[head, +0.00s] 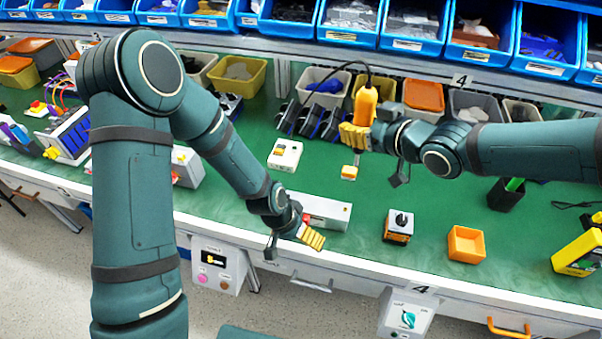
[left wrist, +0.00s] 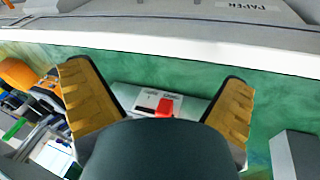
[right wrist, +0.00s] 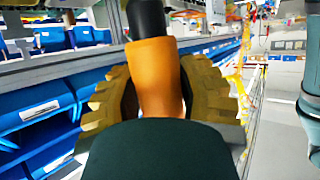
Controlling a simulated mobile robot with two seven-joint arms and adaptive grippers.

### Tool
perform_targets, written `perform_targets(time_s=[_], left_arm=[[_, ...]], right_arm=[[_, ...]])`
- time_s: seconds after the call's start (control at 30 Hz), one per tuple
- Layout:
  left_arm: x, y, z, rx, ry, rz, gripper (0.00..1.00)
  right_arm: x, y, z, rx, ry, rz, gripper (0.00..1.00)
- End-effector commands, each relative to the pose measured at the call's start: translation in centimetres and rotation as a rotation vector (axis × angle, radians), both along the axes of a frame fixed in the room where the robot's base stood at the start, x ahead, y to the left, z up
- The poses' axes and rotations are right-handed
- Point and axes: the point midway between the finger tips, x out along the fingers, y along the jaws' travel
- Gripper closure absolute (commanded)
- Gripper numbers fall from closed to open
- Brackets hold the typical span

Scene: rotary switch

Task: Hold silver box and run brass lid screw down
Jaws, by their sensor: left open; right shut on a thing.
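The silver box (head: 335,216) is a long, low box lying near the table's front edge in the head view, partly hidden by my left gripper (head: 309,235). My left gripper is open at the box's front left. In the left wrist view a pale box with a red part (left wrist: 166,104) shows between the spread fingers, partly covered by the gripper body. My right gripper (head: 355,136) is shut on an orange corded driver (head: 366,104), held above the table behind the box. It also shows in the right wrist view (right wrist: 156,75). I cannot make out the brass lid screw.
A white switch box (head: 285,155) sits behind the silver box. A small orange-topped block (head: 349,172) lies under the driver. To the right stand a knobbed orange-and-white box (head: 399,226) and an orange tray (head: 466,244).

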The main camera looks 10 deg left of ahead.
Motion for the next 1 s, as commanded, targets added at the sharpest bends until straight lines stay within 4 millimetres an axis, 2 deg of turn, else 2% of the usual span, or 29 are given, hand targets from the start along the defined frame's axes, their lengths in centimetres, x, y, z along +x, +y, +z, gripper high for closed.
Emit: perform_targets(time_s=[0.03, 0.2, 0.4, 0.5, 0.63, 0.77, 0.87, 1.0], left_arm=[[1.7, 0.0, 1.5, 0.016, -0.029, -0.079, 0.0], [5.6, 0.4, 5.4, 0.107, -0.1, -0.481, 0.0], [8.6, 1.7, 7.6, 0.241, -0.145, -0.974, 0.0], [9.7, 2.4, 8.4, 0.292, -0.148, -1.145, 0.0], [10.6, 3.0, 9.1, 0.335, -0.144, -1.282, 0.0], [10.9, 3.3, 9.1, 0.352, -0.141, -1.333, 0.0], [10.9, 3.3, 8.3, 0.352, -0.139, -1.34, 0.0], [10.8, 3.3, 6.3, 0.349, -0.137, -1.339, 0.0]], right_arm=[[0.0, 0.0, 0.1, 0.001, -0.002, 0.0, 1.0], [0.0, 0.0, 0.1, 0.001, -0.002, 0.0, 1.0], [0.0, 0.0, 0.1, 0.002, -0.003, 0.0, 1.0], [0.0, 0.0, 0.1, 0.002, -0.003, 0.0, 1.0], [0.0, 0.0, 0.1, 0.002, -0.003, 0.0, 1.0], [0.0, 0.0, 0.1, 0.001, -0.002, 0.0, 1.0], [0.0, 0.0, 0.1, 0.001, -0.002, 0.0, 1.0], [0.0, 0.0, 0.1, 0.001, -0.002, 0.0, 1.0]])
